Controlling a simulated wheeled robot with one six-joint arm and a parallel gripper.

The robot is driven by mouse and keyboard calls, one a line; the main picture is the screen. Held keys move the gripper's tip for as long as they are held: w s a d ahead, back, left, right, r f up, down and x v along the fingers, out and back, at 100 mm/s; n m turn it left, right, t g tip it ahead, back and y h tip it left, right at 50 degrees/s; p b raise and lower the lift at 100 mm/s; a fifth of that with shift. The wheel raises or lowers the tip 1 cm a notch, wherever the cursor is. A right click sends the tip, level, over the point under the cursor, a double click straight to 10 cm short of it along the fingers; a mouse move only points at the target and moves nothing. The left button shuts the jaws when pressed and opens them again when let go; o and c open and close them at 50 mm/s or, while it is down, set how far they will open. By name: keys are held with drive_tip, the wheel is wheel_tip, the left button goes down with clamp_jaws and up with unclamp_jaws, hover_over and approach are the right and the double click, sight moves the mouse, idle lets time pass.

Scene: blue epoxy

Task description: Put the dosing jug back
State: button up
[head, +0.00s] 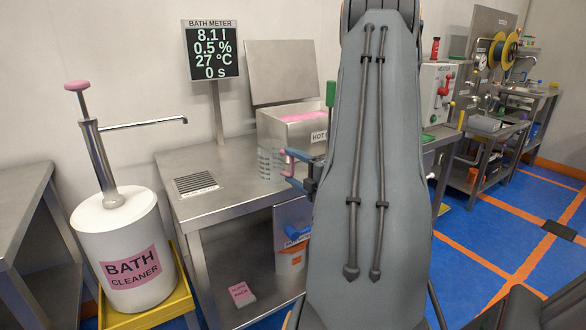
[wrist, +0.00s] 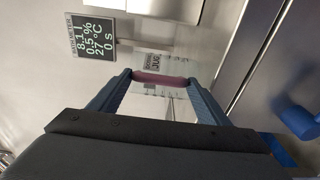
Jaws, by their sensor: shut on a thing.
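The dosing jug (head: 267,165) is clear with graduation marks and a pink handle. It is over the steel table, in front of the bath, and I cannot tell whether its base touches the tabletop. My gripper (head: 291,168) has blue fingers shut on the jug's pink handle. In the wrist view, my gripper (wrist: 160,82) has a finger at each end of the handle, and the jug (wrist: 151,62) shows its label sideways beyond it. My arm hides part of the table's right side in the head view.
The steel table (head: 225,160) has a drain grate (head: 195,184) at left. The bath (head: 290,130) holds pink liquid. The meter (head: 211,52) reads 8.1 l, 0.5 %, 27 °C, 0 s. A bath cleaner drum (head: 120,235) with a pump stands left. Table between grate and jug is clear.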

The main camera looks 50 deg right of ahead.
drive_tip(key=o, duration=1.4)
drive_tip(key=shift+f, duration=0.1)
drive_tip(key=shift+o, duration=1.3)
drive_tip(key=s+a, duration=0.2)
drive_tip(key=s, duration=1)
drive_tip(key=w+a+f+m+g+h, duration=0.2)
drive_tip(key=w+a+f+m+g, duration=0.3)
drive_tip(key=w+a+m+g, duration=0.35)
drive_tip(key=s+a+r+m+g+y, duration=0.1)
drive_tip(key=s+a+m+g, duration=0.3)
drive_tip(key=a, duration=0.4)
drive_tip(key=s+a+m+g+y, duration=0.2)
drive_tip(key=s+a+m, duration=0.1)
drive_tip(key=s+a, duration=0.45)
drive_tip(key=s+a+r+m+g+y, duration=0.1)
drive_tip(key=s+a+m+g, duration=0.3)
drive_tip(key=a, duration=0.5)
drive_tip(key=a+r+n+p, duration=0.3)
drive_tip(key=a+p, duration=0.2)
drive_tip(key=a, duration=0.2)
drive_tip(key=shift+s+a+r+t+p, duration=0.2)
drive_tip(key=shift+s+r+t+p, duration=0.1)
drive_tip(key=shift+r+t+p, duration=0.1)
